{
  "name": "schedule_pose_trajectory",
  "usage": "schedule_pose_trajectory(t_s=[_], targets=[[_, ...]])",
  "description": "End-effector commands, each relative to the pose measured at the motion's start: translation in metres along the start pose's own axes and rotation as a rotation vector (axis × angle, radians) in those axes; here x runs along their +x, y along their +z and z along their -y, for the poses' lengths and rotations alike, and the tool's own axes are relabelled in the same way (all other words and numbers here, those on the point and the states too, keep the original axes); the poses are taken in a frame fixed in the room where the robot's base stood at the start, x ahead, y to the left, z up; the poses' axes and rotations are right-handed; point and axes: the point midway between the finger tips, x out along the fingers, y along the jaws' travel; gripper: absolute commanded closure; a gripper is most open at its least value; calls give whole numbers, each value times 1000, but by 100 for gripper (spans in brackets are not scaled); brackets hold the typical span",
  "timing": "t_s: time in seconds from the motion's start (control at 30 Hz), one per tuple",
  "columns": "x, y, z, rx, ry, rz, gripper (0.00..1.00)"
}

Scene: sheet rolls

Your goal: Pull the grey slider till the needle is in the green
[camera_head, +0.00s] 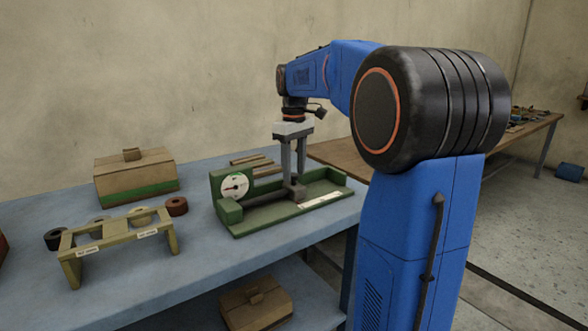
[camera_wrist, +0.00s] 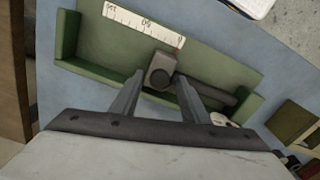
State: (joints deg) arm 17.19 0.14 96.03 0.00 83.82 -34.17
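The green fixture (camera_head: 250,228) stands on the blue bench, with a round white dial (camera_head: 235,186) on its left end plate. The dial's dark needle seems to point left; its coloured zones are too small to read. The grey slider (camera_head: 297,193) sits on the fixture's bed; in the wrist view the slider (camera_wrist: 160,70) shows as a block with a dark rod toward the dial end. My gripper (camera_head: 292,186) points down over it. In the wrist view my gripper (camera_wrist: 159,82) has its fingers apart on either side of the block, with gaps visible; contact cannot be told.
A white scale strip (camera_wrist: 143,24) lies along the fixture's bed. A yellowish rack (camera_head: 118,237), several dark and tan rolls and a tan box (camera_head: 135,175) stand left of the fixture. Wooden bars (camera_head: 252,162) lie behind it. The bench front is clear.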

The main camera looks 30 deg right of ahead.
Motion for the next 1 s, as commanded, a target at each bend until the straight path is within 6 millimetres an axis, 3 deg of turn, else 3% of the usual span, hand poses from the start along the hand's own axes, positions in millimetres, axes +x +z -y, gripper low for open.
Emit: schedule_pose_trajectory(t_s=[0.03, 0.13, 0.17, 0.37, 0.7, 0.97, 1.0], targets=[[0, 0, 0, 0, 0, 0, 72], [0, 0, 0, 0, 0, 0, 96], [0, 0, 0, 0, 0, 0, 100], [0, 1, -4, 1, 0, 0, 100], [0, 11, -41, 2, 1, 0, 100], [-1, 11, -42, 0, 2, -1, 100], [-1, 11, -42, 0, 2, -1, 72]])
